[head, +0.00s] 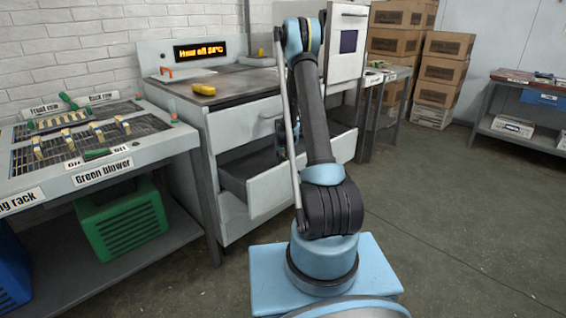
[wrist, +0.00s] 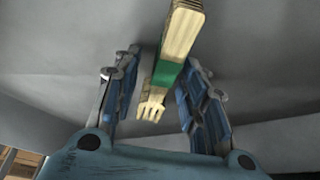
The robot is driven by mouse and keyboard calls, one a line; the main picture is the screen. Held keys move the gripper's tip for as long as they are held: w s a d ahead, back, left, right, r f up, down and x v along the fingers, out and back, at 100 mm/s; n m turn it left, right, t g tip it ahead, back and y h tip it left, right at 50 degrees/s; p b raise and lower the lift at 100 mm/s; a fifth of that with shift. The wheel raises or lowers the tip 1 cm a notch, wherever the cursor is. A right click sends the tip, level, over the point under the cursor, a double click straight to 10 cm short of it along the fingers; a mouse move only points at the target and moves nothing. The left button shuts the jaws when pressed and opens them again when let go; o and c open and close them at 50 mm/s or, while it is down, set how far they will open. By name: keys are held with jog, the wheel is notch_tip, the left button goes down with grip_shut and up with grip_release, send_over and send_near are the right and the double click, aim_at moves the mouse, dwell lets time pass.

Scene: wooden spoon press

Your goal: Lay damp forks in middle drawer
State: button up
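A bundle of pale wooden forks (wrist: 181,35) with a green band lies between the fingers of my gripper (wrist: 166,72) in the wrist view. Their tines point toward the palm. The fingers stand apart, with a visible gap on the left; the right finger is close to the bundle, and contact is unclear. Grey drawer-like surfaces surround them. In the head view the middle drawer (head: 232,187) of the white cabinet (head: 237,122) is pulled out.
The drying rack (head: 105,172) at left holds several wooden pieces (head: 97,131) and green-marked items. A green blower (head: 120,222) stands below it. A yellow object (head: 203,89) lies on the cabinet top. Cardboard boxes (head: 441,70) stand behind. The floor at right is clear.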

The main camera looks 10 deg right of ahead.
jog(key=d+v, duration=0.1)
jog(key=v, duration=1.1)
jog(key=s+r+n+g, duration=0.1)
jog(key=s+r, duration=0.7)
jog(key=s, duration=0.5)
jog(key=s+r, duration=0.8)
jog(key=s, duration=0.4)
jog(key=s+f, duration=0.2)
jog(key=s, duration=1.1)
jog(key=s+a+f+n+g, duration=0.1)
jog(key=s+f, duration=0.2)
jog(key=s, duration=1)
jog(key=shift+s+y, duration=0.3)
jog(key=shift+s, duration=0.1)
jog(key=shift+w+f, duration=0.2)
jog(key=shift+w, duration=0.25)
